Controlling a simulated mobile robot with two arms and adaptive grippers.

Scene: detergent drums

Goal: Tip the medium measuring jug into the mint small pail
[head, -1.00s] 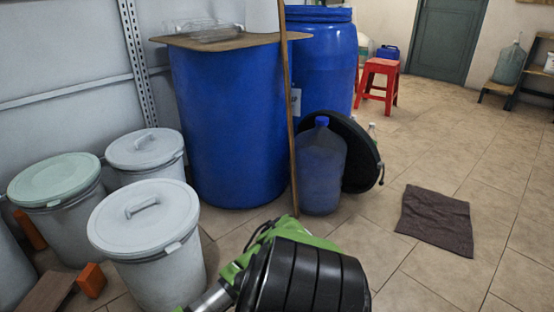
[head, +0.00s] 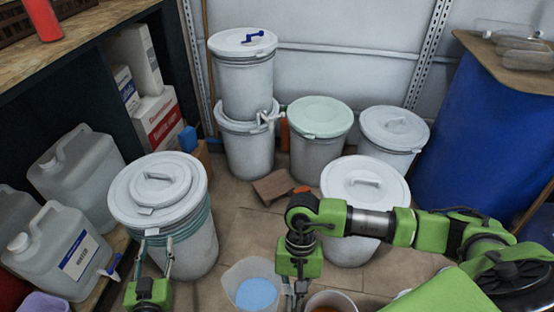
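A translucent, open-topped vessel with blue liquid (head: 256,294), perhaps the medium measuring jug, is at the bottom centre of the head view. My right gripper (head: 294,292) points down at its right side; whether it grips the vessel or its handle is unclear. An open round container with reddish-brown contents (head: 331,303) is just to the right, cut off by the frame. I cannot make out a mint small pail for sure. My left gripper (head: 155,250) has its fingers spread and empty, in front of a white lidded drum with green bands (head: 196,243).
A mint-lidded drum (head: 319,150) and other white drums (head: 366,188) stand behind. Jerrycans (head: 62,250) line the left shelf. A brown block (head: 274,187) lies on the floor. A blue barrel (head: 470,130) stands at right. Some tiled floor is clear between the drums.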

